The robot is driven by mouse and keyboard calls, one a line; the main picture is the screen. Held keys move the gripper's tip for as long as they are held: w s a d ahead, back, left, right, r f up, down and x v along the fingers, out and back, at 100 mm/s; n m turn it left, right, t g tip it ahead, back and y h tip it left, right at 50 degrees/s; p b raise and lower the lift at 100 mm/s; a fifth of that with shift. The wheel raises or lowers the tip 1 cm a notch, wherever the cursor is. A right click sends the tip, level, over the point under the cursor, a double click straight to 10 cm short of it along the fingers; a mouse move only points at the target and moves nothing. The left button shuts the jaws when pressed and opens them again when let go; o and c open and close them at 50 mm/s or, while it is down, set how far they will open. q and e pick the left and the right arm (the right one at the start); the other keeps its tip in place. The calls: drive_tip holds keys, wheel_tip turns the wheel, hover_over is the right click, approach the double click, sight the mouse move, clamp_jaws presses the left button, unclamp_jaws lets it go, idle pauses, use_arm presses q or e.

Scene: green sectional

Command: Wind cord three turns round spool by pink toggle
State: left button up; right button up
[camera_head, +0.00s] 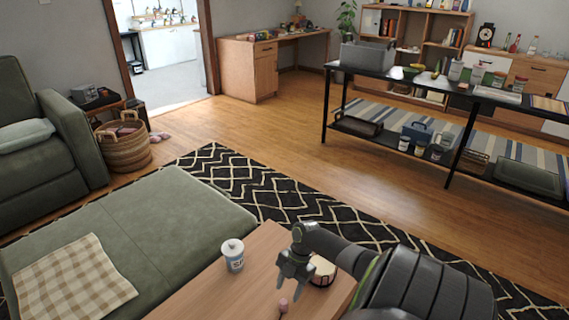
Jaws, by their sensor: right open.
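The cord is too small or hidden to make out clearly. My left gripper is out of view.
A green sectional seat (158,232) with a checked cloth (75,280) adjoins the table. A black rack (410,174) stands beyond the patterned rug (250,183). The wooden floor between is clear.

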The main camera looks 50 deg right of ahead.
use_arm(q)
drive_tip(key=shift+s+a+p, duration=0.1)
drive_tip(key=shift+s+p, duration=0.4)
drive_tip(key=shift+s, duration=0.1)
use_arm(e)
drive_tip(key=v, duration=1)
drive_tip(key=shift+r, duration=0.4)
drive_tip(key=shift+d, duration=0.1)
